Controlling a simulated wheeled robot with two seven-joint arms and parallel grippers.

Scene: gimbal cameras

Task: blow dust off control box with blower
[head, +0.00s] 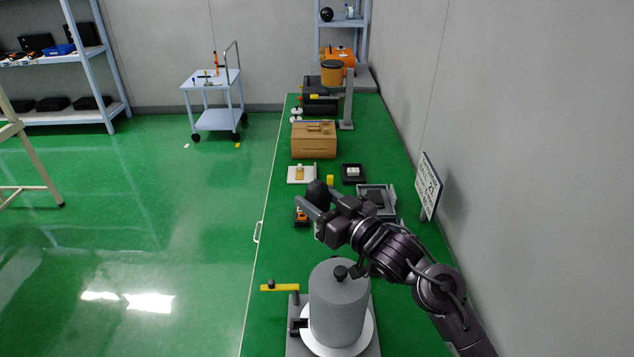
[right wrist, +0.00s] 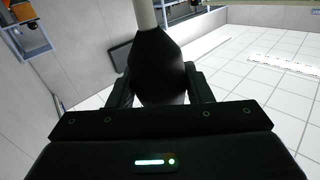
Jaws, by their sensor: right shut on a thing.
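My right gripper (head: 318,197) comes in from the lower right and is shut on the blower, above the green bench. The blower's black bulb (head: 317,188) shows beyond the fingers in the head view. In the right wrist view the dark bulb (right wrist: 160,70) sits between the two fingers, and its pale nozzle (right wrist: 145,14) points to the top of the picture. A grey open box with a dark inside (head: 376,198) lies on the bench to the right of the gripper; it may be the control box. I cannot make out dust on it. My left gripper is out of view.
A grey cylinder (head: 338,300) stands in front. Behind are a white tray (head: 294,179), a black tray (head: 353,180) and a brown case (head: 314,146). A sign (head: 428,187) and the wall bound the right side.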

